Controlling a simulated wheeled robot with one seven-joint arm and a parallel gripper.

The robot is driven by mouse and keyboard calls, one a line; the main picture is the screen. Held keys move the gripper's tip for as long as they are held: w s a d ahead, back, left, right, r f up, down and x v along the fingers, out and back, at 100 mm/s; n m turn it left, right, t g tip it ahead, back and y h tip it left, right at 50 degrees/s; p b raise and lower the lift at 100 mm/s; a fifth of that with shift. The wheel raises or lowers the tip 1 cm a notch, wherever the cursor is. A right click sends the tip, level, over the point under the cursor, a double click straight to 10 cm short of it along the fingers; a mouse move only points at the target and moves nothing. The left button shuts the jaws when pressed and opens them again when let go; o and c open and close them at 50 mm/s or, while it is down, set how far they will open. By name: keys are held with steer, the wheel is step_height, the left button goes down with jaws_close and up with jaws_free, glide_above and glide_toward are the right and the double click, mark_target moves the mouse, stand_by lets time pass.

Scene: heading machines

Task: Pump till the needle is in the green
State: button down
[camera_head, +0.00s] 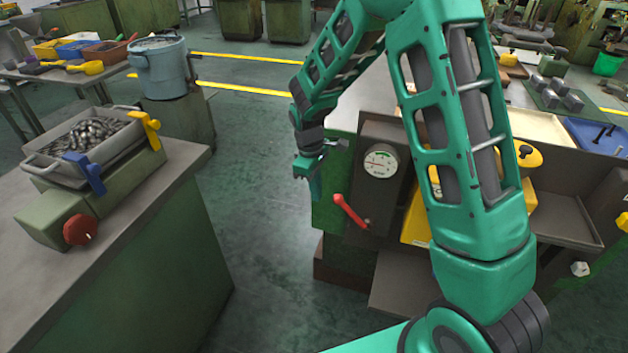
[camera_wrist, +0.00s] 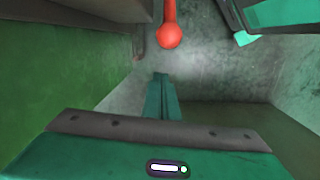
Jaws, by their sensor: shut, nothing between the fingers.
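A round white gauge (camera_head: 380,162) sits on a dark upright panel on the front of the machine. It has a red mark, but its needle and any green band are too small to read. Below it, a red pump lever (camera_head: 350,211) slants up to the left from its pivot. My gripper (camera_head: 315,192) points down just left of the lever's upper end, shut and empty. In the wrist view, the red lever's round knob (camera_wrist: 169,36) is beyond the closed fingertips (camera_wrist: 161,79), with a visible gap between them.
The machine's green side (camera_wrist: 50,75) is close on the left in the wrist view. A bench (camera_head: 130,215) with a tray of metal parts (camera_head: 38,160) stands at left. Open floor (camera_head: 265,240) lies between bench and machine.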

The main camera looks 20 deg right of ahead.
steer(key=shift+s+d+r, duration=0.3)
steer(key=shift+s+d, duration=0.35)
steer(key=shift+s+d+r, duration=0.3)
steer(key=shift+s+d, duration=0.35)
steer(key=shift+s+d+r, duration=0.55)
steer(key=shift+d+r, duration=0.2)
steer(key=shift+s+d+r, duration=0.5)
steer(key=shift+d+r, duration=0.2)
steer(key=shift+r, duration=0.05)
steer(key=shift+w+a, duration=0.1)
